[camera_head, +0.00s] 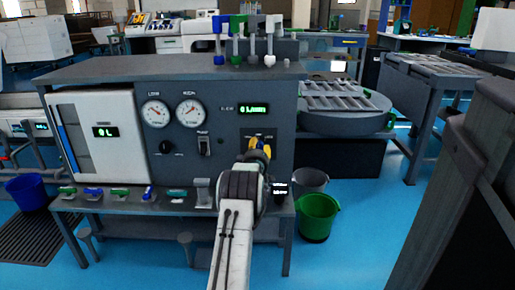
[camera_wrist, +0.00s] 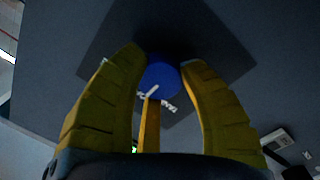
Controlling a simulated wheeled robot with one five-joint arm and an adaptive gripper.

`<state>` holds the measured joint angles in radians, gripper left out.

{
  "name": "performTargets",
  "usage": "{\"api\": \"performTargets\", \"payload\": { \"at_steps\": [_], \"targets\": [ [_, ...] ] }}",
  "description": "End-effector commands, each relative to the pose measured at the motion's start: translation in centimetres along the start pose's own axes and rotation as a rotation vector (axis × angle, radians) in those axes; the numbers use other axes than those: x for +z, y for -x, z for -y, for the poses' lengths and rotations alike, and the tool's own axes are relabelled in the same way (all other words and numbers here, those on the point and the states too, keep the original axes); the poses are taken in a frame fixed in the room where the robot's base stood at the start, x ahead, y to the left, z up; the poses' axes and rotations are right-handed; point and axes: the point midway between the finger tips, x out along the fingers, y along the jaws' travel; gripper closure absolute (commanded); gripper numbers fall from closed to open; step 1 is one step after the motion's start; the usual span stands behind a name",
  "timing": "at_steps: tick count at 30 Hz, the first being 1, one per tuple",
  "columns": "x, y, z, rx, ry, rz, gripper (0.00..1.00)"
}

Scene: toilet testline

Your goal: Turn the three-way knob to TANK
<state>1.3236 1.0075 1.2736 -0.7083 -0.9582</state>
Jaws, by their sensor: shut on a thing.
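The three-way knob shows in the wrist view as a round blue knob (camera_wrist: 163,78) on a dark square plate, with small white marks along its lower edge. The yellow fingers of my gripper (camera_wrist: 164,62) reach up on both sides of it, and a third finger comes from below. There the gripper hides the knob.
The panel also carries two round gauges (camera_head: 172,112), a black dial (camera_head: 166,147), a switch (camera_head: 204,145) and a green display (camera_head: 241,109). Coloured valves line the bench's lower ledge. A green bucket (camera_head: 318,215) stands on the blue floor to the right.

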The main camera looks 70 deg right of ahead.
Motion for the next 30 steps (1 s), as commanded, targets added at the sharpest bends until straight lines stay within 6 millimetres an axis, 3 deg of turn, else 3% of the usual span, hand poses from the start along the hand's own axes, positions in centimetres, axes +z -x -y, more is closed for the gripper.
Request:
{"api": "performTargets", "payload": {
  "at_steps": [3, 30],
  "targets": [
    [-0.27, -0.02, 0.01, 0.001, 0.000, -0.004, 0.95],
    [-0.70, -0.06, -0.05, 0.008, 0.053, -0.014, 0.96]
  ]
}}
